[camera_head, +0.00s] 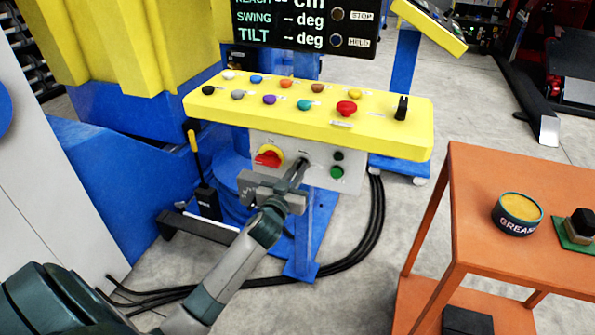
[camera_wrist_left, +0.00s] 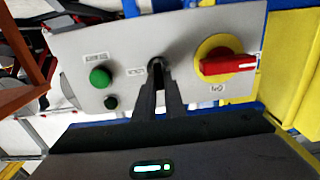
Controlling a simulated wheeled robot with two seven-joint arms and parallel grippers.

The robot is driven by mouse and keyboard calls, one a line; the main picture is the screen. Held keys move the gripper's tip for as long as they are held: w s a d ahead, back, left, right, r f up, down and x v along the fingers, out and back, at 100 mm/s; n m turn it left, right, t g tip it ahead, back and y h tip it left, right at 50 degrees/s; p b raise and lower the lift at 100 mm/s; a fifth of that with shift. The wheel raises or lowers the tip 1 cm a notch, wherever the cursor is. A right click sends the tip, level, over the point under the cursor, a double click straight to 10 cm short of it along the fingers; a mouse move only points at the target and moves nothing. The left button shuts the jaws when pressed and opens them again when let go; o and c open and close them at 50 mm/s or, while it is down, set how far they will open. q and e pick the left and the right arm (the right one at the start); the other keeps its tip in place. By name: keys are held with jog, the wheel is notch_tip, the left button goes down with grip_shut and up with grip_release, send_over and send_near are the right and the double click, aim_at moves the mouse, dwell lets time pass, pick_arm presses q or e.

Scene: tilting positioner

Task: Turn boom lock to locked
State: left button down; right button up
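The boom lock is most likely the small dark switch (camera_wrist_left: 155,62) in the middle of the grey panel, beside a small label too blurred to read. In the head view my left gripper (camera_head: 299,171) reaches the front of this grey panel and covers most of the switch. In the left wrist view the two dark fingertips (camera_wrist_left: 158,76) are close together on either side of the switch, with only a narrow gap between them. The tips largely hide the switch, so its setting cannot be read. My right gripper is not in view.
A red rotary switch on a yellow disc (camera_head: 269,157) and a green button (camera_head: 337,172) flank the fingers. The yellow console (camera_head: 222,108) with several buttons overhangs the panel. An orange cart (camera_head: 478,245) stands at right. Black cables (camera_head: 377,215) run below.

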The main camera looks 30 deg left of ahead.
pick_arm(q)
jog(key=shift+m, duration=0.3)
pick_arm(e)
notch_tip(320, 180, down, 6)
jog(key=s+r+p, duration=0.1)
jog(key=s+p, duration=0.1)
jog(key=p, duration=0.1)
pick_arm(q)
jog(key=shift+w+d+f+m+p, duration=0.15)
jog(key=shift+m+p, duration=0.3)
jog(key=shift+m, duration=2.45)
jog(key=shift+s+d+f+m+p, duration=0.1)
jog(key=shift+d+f+m+p, duration=0.2)
jog(key=shift+m, duration=2.6)
jog(key=shift+w+d+f+m+p, duration=0.15)
jog(key=shift+m+p, duration=0.4)
jog(key=shift+m, duration=2.35)
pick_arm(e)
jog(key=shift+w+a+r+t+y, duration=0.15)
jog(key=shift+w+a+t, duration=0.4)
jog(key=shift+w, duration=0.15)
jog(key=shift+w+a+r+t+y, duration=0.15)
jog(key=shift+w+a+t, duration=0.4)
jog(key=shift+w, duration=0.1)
pick_arm(q)
jog(key=shift+s, duration=0.1)
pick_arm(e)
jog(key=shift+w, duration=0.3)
